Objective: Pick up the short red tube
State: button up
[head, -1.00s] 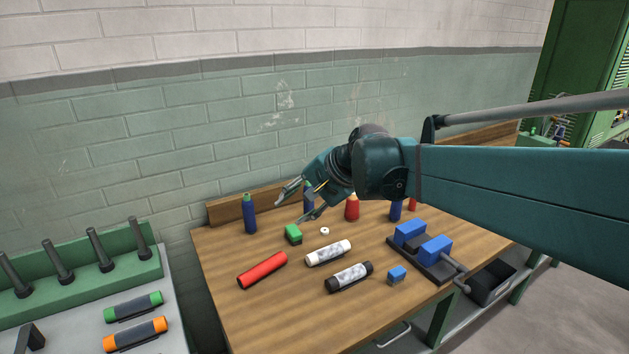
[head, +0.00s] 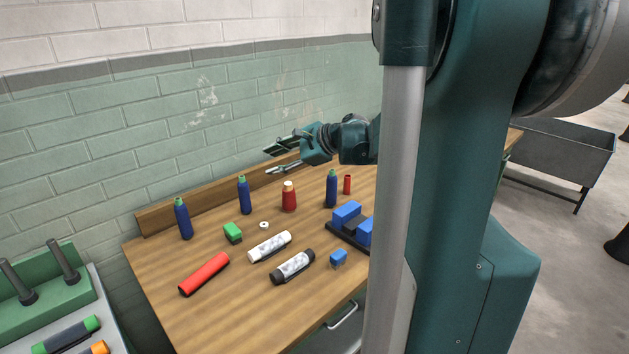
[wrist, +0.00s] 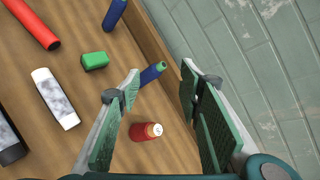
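The short red tube (head: 347,184) stands upright near the back right of the wooden table in the head view, just right of a blue bottle with a green cap. A longer red tube (head: 204,273) lies at the table's front left; it also shows in the wrist view (wrist: 33,22). My gripper (head: 270,160) is open and empty, held above the back of the table, left of the short red tube. In the wrist view its two fingers (wrist: 160,75) are spread, with a red bottle (wrist: 145,132) below them. I cannot make out the short red tube there.
Blue bottles (head: 243,195) and the red bottle (head: 289,197) stand along the back. A green block (head: 232,232), white tube (head: 269,247), black-ended tube (head: 293,267) and small blue block (head: 338,258) lie in front. A wooden ledge (head: 165,213) and brick wall are behind.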

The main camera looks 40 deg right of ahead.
jog(key=s+d+f+m+t+h, duration=0.1)
jog(key=s+d+f+m+t, duration=0.2)
jog(key=d, duration=1)
jog(key=s+d+f+m+t, duration=0.1)
jog(key=s+d+m, duration=0.3)
jog(key=d, duration=0.9)
jog(key=s+d+f+m+t+h, duration=0.1)
jog(key=s+d+f+m+t, duration=0.2)
jog(key=d, duration=0.9)
jog(key=m, duration=0.1)
send_near(347, 185)
jog(key=shift+g+y, duration=0.3)
jog(key=w+r, duration=0.1)
jog(key=r, duration=0.1)
jog(key=w+d+r, duration=0.1)
jog(key=w+r, duration=0.1)
jog(key=shift+w, duration=0.2)
jog(key=shift+f, duration=0.25)
jog(key=shift+w+a, duration=0.2)
jog(key=shift+w, duration=1.1)
